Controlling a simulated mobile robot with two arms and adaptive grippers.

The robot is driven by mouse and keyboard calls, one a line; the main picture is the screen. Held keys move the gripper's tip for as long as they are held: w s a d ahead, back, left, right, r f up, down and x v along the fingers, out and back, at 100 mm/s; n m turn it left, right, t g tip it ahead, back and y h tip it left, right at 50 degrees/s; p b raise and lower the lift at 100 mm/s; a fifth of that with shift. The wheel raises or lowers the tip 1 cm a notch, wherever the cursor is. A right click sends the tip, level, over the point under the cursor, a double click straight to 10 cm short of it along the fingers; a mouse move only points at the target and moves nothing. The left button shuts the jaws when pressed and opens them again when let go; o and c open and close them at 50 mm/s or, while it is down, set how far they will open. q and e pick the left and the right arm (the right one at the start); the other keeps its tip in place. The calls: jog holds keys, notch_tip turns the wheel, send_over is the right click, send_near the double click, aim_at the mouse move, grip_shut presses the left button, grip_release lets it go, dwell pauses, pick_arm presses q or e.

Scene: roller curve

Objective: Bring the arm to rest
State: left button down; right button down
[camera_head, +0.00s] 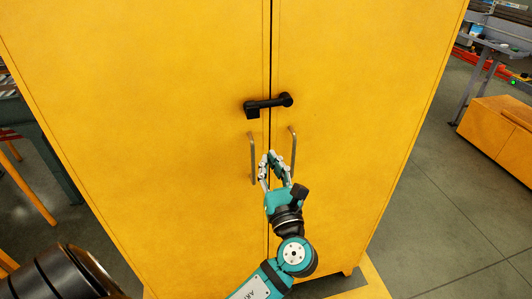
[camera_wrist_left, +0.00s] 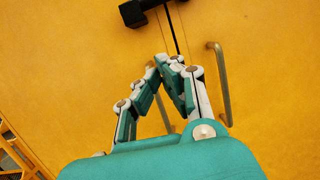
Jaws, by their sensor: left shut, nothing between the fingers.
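My left gripper (camera_head: 268,158) is in front of a tall yellow cabinet (camera_head: 180,90) with two closed doors. Its fingertips are together, with nothing between them, in the left wrist view (camera_wrist_left: 168,62) too. In the head view it overlaps the lower part of the two upright metal handles, the left handle (camera_head: 252,160) and the right handle (camera_head: 293,150). I cannot tell whether it touches either one. In the left wrist view the right handle (camera_wrist_left: 221,85) stands to the right of the fingers. My right gripper is not in view.
A black latch (camera_head: 268,104) spans the door seam above the handles; it also shows in the left wrist view (camera_wrist_left: 135,11). A low yellow box (camera_head: 495,135) and a grey workbench (camera_head: 497,45) stand at the right. Open floor (camera_head: 440,220) lies right of the cabinet.

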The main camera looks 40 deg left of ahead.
pick_arm(q)
jog(key=d+f+n+g+h, duration=0.1)
jog(key=d+f+h, duration=0.15)
jog(key=f, duration=0.85)
jog(key=d+f+g+h, duration=0.1)
jog(key=f+h, duration=0.3)
jog(key=f, duration=0.6)
jog(key=d+f+n+g+h, duration=0.1)
jog(key=d+f+h, duration=0.15)
jog(key=f, duration=0.85)
jog(key=s+f+n+g+h, duration=0.25)
jog(key=s+f, duration=0.25)
jog(key=f, duration=0.7)
jog(key=s+d+f+n+g+h, duration=0.25)
jog(key=s+f+n, duration=0.45)
jog(key=s+f, duration=0.6)
jog(key=s+f+n+g, duration=0.1)
jog(key=s+f+n, duration=0.2)
jog(key=s, duration=0.4)
jog(key=s+a+f+n+g+h, duration=0.1)
jog(key=s+f+n+g, duration=0.1)
jog(key=s+n, duration=0.3)
jog(key=s+a+f+n+g, duration=0.1)
jog(key=s+f+n, duration=0.3)
jog(key=s, duration=0.6)
jog(key=shift+s+f+g+h, duration=0.25)
jog(key=shift+f+g+h, duration=0.05)
jog(key=shift+n, duration=0.25)
